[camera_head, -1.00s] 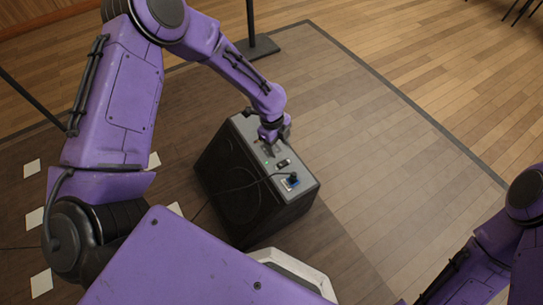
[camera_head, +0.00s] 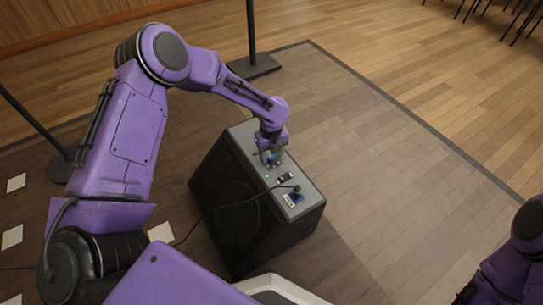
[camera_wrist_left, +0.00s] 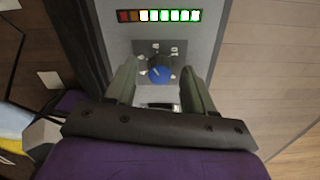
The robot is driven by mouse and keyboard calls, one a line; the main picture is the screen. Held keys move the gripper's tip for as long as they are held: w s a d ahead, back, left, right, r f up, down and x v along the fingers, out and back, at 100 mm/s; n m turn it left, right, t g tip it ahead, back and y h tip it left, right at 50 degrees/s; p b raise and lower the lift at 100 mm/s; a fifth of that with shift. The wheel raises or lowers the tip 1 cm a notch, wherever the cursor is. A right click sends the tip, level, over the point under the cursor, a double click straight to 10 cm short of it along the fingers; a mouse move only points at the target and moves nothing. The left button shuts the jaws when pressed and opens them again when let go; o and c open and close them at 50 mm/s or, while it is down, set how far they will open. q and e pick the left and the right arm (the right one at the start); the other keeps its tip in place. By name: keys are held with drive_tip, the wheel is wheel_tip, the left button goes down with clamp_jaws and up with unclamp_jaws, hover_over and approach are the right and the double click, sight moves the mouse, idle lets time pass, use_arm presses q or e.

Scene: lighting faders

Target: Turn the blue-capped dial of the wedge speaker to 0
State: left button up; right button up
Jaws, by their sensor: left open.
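The wedge speaker (camera_head: 231,197) is a dark box with a grey control panel on top, standing on the floor in the head view. My left gripper (camera_head: 270,160) is over the far end of the panel. In the left wrist view its two fingers (camera_wrist_left: 160,82) are open, one on each side of the dial, and I cannot tell whether they touch it. My right gripper is not in view; only part of that arm shows.
A lit bar meter (camera_wrist_left: 160,15) with red, amber, white and green segments is on the panel beyond the dial. A cable plugs into a blue socket (camera_head: 294,197) at the panel's near end. A black stand base (camera_head: 254,67) is behind. Floor to the right is clear.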

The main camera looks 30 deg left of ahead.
use_arm(q)
clamp_jaws()
drive_tip(key=shift+r, duration=0.1)
